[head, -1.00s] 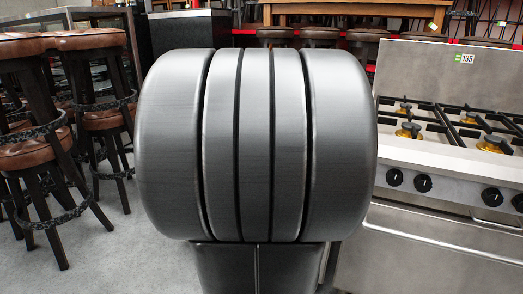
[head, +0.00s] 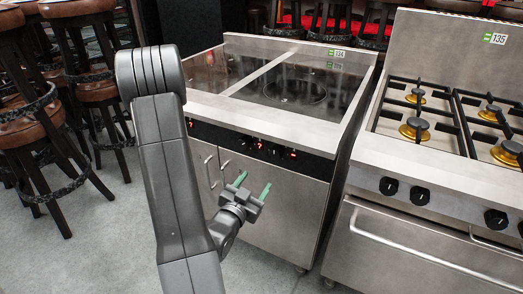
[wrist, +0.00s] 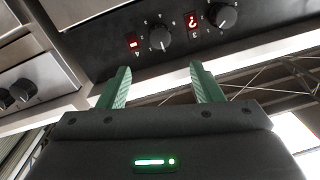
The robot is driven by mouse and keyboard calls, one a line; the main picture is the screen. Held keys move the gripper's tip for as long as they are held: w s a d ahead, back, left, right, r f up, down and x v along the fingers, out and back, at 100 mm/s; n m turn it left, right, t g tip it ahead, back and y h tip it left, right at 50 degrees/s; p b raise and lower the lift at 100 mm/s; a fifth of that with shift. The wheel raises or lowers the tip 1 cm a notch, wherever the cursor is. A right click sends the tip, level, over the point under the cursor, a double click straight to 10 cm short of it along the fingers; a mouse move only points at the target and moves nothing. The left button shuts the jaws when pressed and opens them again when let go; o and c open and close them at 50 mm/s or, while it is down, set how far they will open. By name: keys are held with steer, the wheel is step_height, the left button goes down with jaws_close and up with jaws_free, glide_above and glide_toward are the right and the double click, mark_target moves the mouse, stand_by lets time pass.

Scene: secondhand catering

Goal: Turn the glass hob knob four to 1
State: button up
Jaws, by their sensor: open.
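The glass hob (head: 295,90) has a dark front control panel (head: 225,139) with small knobs and red displays. In the wrist view, which looks upside down, two round black knobs show: one (wrist: 159,38) beside a red dash display (wrist: 132,42), another (wrist: 222,16) beside a red digit. The dash-side knob is the nearer to the gas range, so it seems to be knob four. Its exact pointer setting is too small to read. My gripper (head: 252,184) is open and empty, its green fingers (wrist: 160,72) pointing up toward the panel, apart from the knobs.
A steel gas range (head: 430,172) with its own black knobs stands right of the hob, across a narrow gap. Bar stools (head: 92,75) stand at the left. Bare grey floor (head: 110,225) lies in front of the stools.

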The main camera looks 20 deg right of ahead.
mark_target(274, 156)
steer(key=p+x, duration=0.2)
steer(key=x, duration=1.1)
steer(key=shift+w+d, duration=0.2)
steer(key=shift+d, duration=0.1)
steer(key=c, duration=1)
steer(key=shift+f, duration=0.1)
